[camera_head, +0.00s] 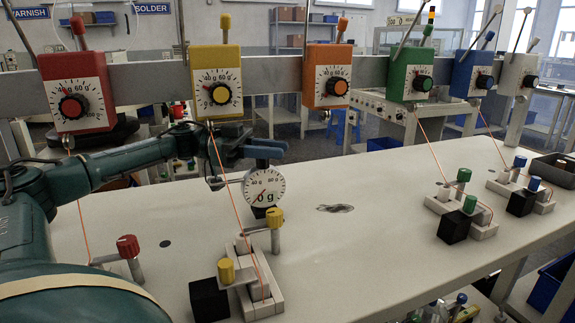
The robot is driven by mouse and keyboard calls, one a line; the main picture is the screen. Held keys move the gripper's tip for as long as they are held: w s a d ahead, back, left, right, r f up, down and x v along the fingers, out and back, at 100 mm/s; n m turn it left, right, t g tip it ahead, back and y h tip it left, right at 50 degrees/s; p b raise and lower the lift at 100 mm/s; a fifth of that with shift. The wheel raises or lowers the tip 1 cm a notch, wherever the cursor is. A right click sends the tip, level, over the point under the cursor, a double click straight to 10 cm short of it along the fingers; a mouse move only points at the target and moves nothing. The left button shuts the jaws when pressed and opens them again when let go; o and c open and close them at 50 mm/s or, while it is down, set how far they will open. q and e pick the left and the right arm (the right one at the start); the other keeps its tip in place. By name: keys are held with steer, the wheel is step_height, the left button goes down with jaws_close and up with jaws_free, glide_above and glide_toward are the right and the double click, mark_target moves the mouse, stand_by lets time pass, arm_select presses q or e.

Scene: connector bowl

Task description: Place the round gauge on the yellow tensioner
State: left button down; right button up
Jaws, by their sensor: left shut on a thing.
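The round gauge (264,187) has a white dial marked "0 g" and a thin bar at its left side. My left gripper (263,158) is shut on it from above and behind, and the fingertips are partly hidden by the gauge. The gauge appears above the white table, beside the orange wire that hangs from the yellow tensioner. The yellow tensioner (216,102) is a box with a white dial and yellow knob, mounted on the grey rail up and to the left of the gauge. The gauge is apart from the tensioner box. My right gripper is out of view.
Red (75,90), orange (328,75), green (411,72), blue (472,72) and white tensioners share the grey rail (273,78). Yellow-knobbed clamps (251,268) stand on the table below the gauge. The table's middle (380,230) is mostly clear.

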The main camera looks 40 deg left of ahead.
arm_select(q)
steer(key=d, duration=0.1)
steer(key=w+d+f+b, duration=0.1)
steer(key=d, duration=0.1)
steer(key=shift+w+f, duration=0.25)
steer(key=shift+w, duration=0.05)
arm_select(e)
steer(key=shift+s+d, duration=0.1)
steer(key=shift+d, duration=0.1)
arm_select(q)
steer(key=shift+f+b, duration=0.1)
steer(key=shift+b, duration=0.2)
steer(key=c, duration=1.2)
jaws_free()
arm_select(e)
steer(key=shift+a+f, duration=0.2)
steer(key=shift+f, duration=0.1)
